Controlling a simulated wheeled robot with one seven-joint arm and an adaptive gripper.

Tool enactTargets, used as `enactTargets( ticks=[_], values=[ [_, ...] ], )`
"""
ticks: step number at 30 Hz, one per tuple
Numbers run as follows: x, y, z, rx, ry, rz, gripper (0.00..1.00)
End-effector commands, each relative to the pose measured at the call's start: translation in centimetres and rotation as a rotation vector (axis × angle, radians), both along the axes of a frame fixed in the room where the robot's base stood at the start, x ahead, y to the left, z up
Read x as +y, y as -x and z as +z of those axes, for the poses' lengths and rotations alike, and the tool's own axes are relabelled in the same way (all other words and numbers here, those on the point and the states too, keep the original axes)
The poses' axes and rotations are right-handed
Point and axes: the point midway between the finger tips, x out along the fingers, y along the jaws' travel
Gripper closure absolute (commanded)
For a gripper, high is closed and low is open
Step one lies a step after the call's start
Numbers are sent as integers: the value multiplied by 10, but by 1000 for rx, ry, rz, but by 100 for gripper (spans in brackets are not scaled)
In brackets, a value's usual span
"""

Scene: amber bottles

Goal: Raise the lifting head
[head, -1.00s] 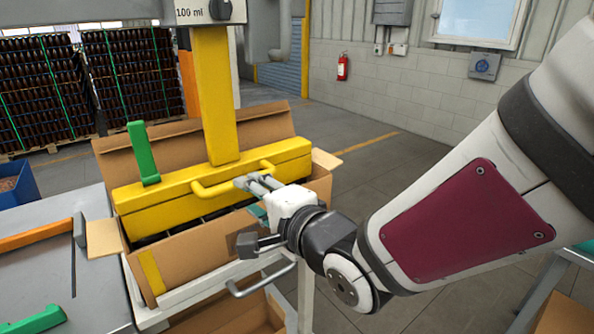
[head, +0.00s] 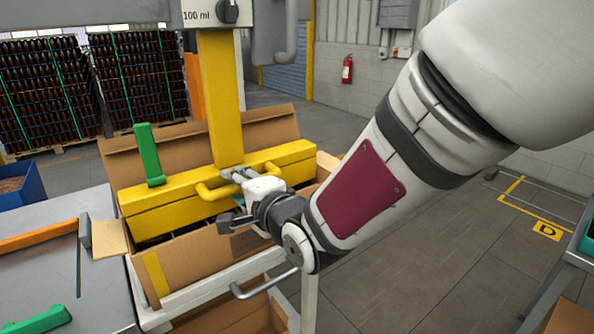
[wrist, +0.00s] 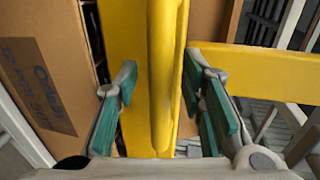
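The yellow lifting head (head: 150,200) is a long beam on a yellow post (head: 218,90), low inside the open cardboard box (head: 195,262). A yellow bar handle (head: 215,194) sticks out from its front, and a green lever (head: 148,152) stands at its left. My gripper (head: 231,174) is at the right part of the handle. In the wrist view, its teal-padded fingers (wrist: 160,100) are apart, with the yellow handle (wrist: 168,70) between them. The left pad has a gap to the handle; whether the right pad touches is unclear. Bottles are hidden under the beam.
A grey bench (head: 50,285) with an orange bar (head: 38,236) and a green handle (head: 38,319) is at the left. A metal handle (head: 265,284) juts below the box. Bottle stacks (head: 55,95) stand behind. Open floor (head: 420,270) lies to the right.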

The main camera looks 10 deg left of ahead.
Motion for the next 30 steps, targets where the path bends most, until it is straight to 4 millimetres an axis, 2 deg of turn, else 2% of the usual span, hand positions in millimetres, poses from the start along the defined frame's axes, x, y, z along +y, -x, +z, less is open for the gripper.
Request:
enactTargets(
  ticks=[2, 7, 14, 19, 23, 30],
  values=[
    [0, 0, 0, 0, 0, 0, 64],
    [0, 0, 0, 0, 0, 0, 100],
    [0, 0, 0, 1, 1, 0, 100],
    [-1, 1, 14, -2, -1, -1, 100],
    [-1, 1, 41, -6, -4, -3, 100],
    [-2, 1, 105, -6, -4, -5, 100]
  ],
)
